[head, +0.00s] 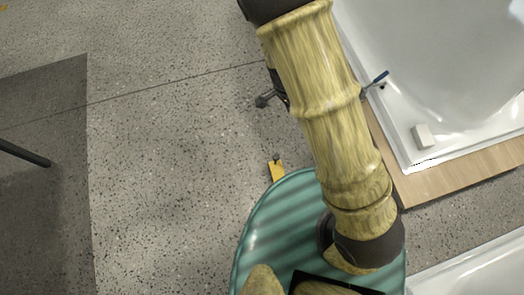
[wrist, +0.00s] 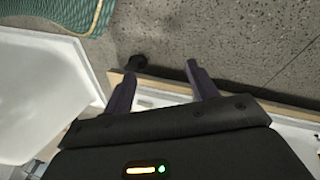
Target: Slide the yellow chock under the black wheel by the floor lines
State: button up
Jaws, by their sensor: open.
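The yellow chock (head: 277,170) lies on the speckled floor in the head view, beside the edge of my teal base. A small dark notch or mark shows at its upper end. The black wheel (head: 265,99) is farther up, just left of my arm, and part of its mount is hidden behind the arm. The chock and the wheel are clearly apart. The chock is not seen in the wrist view.
A thin dark floor line (head: 180,82) runs towards the wheel. A white tub shell (head: 402,150) with a wooden edge (head: 440,195) stands right of my arm, with a white block (head: 422,136) and a blue-handled tool (head: 377,80). Floor left of the chock is clear.

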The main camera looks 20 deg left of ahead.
aim_at(275, 157)
jog(key=s+a+f+m+t+h+b, duration=0.1)
jog(key=a+f+b, duration=0.2)
jog(key=f+b, duration=0.4)
jog(key=s+a+f+m+t+h+b, duration=0.1)
jog(key=f+b, duration=0.6)
jog(key=f, duration=0.9)
jog(key=s+a+f+m+t+h+b, duration=0.1)
jog(key=a+f+m+t+b, duration=0.1)
jog(key=a+f+b, duration=0.3)
notch_tip(275, 157, down, 6)
jog(key=b, duration=0.3)
jog(key=shift+s+a+f+t+h, duration=0.15)
jog(key=shift+s+a+t+h, duration=0.15)
jog(key=shift+b+x, duration=2.35)
jog(key=shift+x, duration=1.7)
jog(key=c, duration=1.2)
jog(key=shift+c, duration=0.2)
jog(key=shift+r+p, duration=0.55)
jog(key=shift+p, duration=0.1)
